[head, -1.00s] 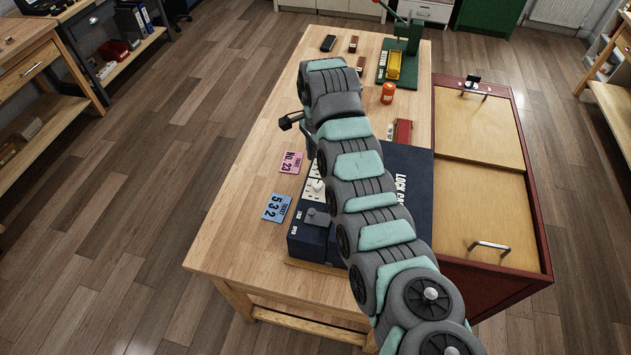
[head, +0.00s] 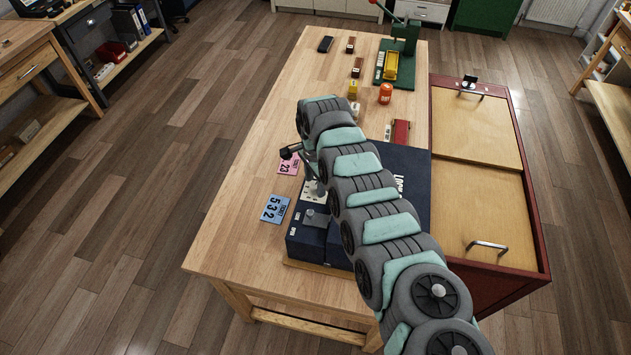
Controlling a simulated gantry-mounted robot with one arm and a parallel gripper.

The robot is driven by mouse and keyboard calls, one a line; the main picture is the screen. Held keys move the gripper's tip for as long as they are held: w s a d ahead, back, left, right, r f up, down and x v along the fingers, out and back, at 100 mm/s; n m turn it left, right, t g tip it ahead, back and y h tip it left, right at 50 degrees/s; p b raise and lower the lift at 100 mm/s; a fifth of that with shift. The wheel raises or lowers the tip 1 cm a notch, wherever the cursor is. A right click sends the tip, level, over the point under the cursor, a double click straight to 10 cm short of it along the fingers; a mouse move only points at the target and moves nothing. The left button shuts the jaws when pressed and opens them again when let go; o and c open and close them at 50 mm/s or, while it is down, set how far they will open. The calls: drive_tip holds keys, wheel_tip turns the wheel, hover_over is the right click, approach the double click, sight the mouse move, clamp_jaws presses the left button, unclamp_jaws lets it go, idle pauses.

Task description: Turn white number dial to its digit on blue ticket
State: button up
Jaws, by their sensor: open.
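The blue ticket (head: 276,209) lies flat on the bench and reads 532. The dark blue lock case (head: 405,165) stands to its right. A white panel (head: 309,195) is on the case's top, near its left edge; the number dials there are too small and too covered by my gripper to read. My gripper (head: 314,185) is open and points down over the panel. Whether its fingers touch or surround the white dial cannot be told.
A pink ticket (head: 289,164) lies beyond the blue one, partly covered by my wrist. An orange jar (head: 385,93), a red block (head: 401,132) and a green-based press (head: 398,60) stand farther back. The bench's left side is bare.

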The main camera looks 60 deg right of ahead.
clamp_jaws()
idle(0.4)
drive_tip(key=shift+r+p, duration=0.1)
drive_tip(key=shift+p, duration=0.2)
drive_tip(key=shift+w+n+p, duration=0.1)
drive_tip(key=shift+n+p, duration=0.3)
drive_tip(key=shift+n, duration=0.3)
drive_tip(key=shift+n+p, duration=0.3)
drive_tip(key=shift+n, duration=0.4)
drive_tip(key=n, duration=0.4)
drive_tip(key=shift+b, duration=0.4)
drive_tip(key=n+b, duration=0.1)
drive_tip(key=n, duration=0.4)
drive_tip(key=shift+n+b, duration=0.85)
drive_tip(key=shift+n, duration=1.05)
